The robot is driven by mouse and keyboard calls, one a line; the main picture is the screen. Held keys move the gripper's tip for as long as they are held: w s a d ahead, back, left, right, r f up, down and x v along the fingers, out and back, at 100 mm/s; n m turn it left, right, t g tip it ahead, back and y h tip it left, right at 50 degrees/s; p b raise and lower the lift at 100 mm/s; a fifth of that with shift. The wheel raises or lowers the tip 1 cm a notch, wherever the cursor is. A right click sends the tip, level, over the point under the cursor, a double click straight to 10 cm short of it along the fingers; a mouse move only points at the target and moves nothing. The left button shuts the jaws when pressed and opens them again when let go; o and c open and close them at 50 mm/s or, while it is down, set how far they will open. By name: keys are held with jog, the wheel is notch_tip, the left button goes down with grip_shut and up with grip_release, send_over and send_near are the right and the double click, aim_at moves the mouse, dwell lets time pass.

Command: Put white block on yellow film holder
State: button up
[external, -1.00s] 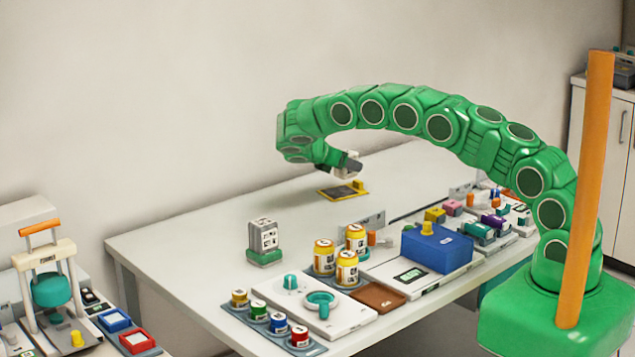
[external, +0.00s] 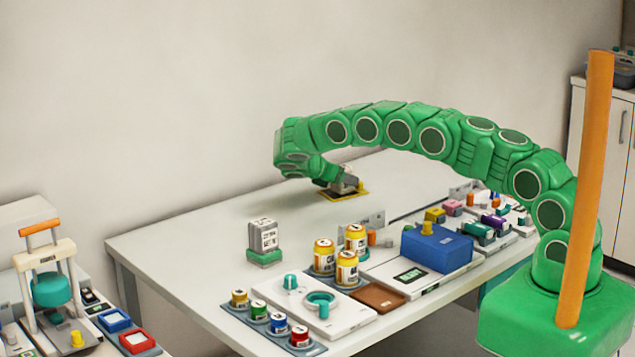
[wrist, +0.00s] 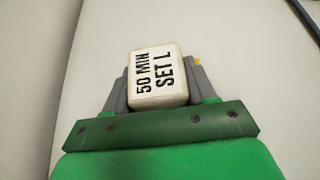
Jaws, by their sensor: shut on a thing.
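The white block (wrist: 158,78), with dark lettering "50 MIN SET L" in the wrist view, is held between the grey fingers of my gripper (wrist: 160,88). In the external view my gripper (external: 347,184) is low over the yellow film holder (external: 333,196), a flat yellow-edged piece with a dark middle on the far part of the table. The block is mostly hidden there by the gripper. It is at or just above the holder; I cannot tell whether they touch. A small yellow bit of the holder (wrist: 198,61) shows beside a finger in the wrist view.
A grey-white block on a green base (external: 263,242) stands left of centre on the white table (external: 200,235). Yellow-capped jars (external: 347,268), a blue box (external: 437,248) and small coloured pots (external: 279,323) crowd the front. The table around the holder is clear.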

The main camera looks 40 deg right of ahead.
jog(key=o, duration=1.1)
jog(key=shift+f, duration=0.1)
jog(key=v, duration=1.2)
